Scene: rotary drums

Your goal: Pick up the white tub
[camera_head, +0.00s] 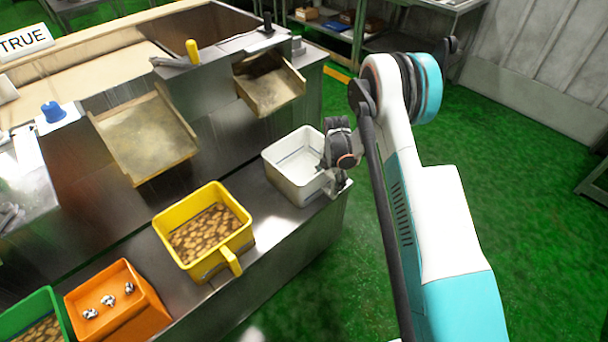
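The white tub (284,178) stands upright near the right end of the steel counter (262,270). It is open at the top and its inside looks empty. My gripper (328,182) is at the tub's right side, at the rim and wall nearest my arm. The fingers are small and partly hidden by the wrist, so I cannot tell whether they are open or closed on the rim. The tub appears to rest on the counter.
A yellow tub (236,258) with brown pieces stands left of the white tub. An orange tub (140,322) with small metallic pieces and a green tub (58,300) stand further left. Chutes (148,135) overhang the counter behind. Green floor (520,200) is open to the right.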

